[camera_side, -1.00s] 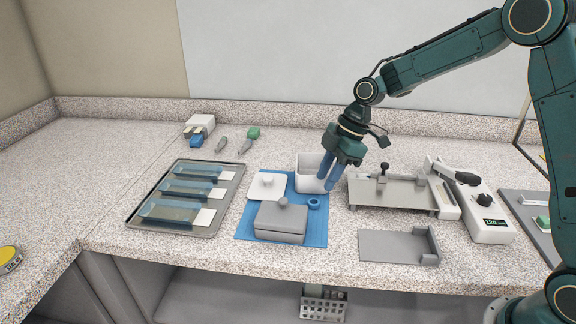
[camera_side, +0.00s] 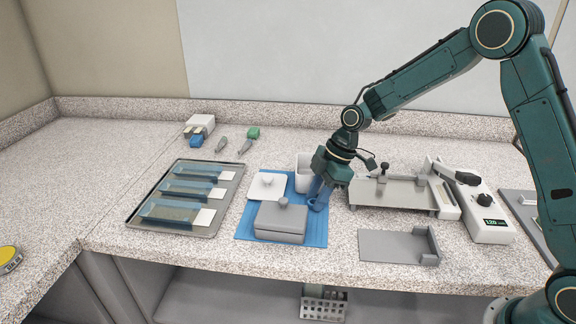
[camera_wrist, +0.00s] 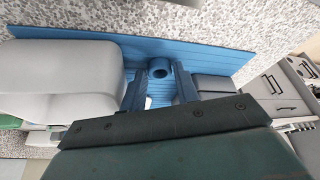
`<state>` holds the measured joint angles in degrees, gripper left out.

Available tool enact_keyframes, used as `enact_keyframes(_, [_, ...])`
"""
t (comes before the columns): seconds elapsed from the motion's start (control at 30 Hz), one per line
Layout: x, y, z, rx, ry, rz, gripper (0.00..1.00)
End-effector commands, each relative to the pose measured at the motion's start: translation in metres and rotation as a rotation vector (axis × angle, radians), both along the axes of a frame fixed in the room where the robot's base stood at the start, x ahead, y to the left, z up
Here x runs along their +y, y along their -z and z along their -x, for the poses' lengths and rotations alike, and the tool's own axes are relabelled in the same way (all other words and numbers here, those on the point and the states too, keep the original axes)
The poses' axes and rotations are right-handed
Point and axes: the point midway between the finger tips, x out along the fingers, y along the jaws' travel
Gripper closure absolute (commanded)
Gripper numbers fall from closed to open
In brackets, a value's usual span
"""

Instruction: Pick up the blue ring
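The blue ring (camera_wrist: 160,69) lies on the blue mat (camera_side: 318,236), right of the grey lidded box.
The grey lidded box (camera_side: 281,222) stands close left of my fingers. A white open container (camera_side: 303,172) is just behind them, and a white lid (camera_side: 267,186) lies on the mat. A grey fixture (camera_side: 395,194) stands to the right. Bare counter lies in front of the mat.

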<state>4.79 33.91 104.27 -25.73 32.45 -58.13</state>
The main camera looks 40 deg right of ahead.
Motion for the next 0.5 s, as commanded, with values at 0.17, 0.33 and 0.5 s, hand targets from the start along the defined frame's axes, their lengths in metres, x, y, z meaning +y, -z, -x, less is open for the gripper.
enact_keyframes(0.17, [0.0001, 0.0004, -0.0001, 0.000, 0.000, 0.000, 0.69])
enact_keyframes(0.33, [-0.0001, 0.0001, 0.0000, 0.000, 0.000, 0.000, 0.69])
enact_keyframes(0.5, [-0.0001, 0.0000, 0.0000, 0.000, 0.000, 0.000, 0.77])
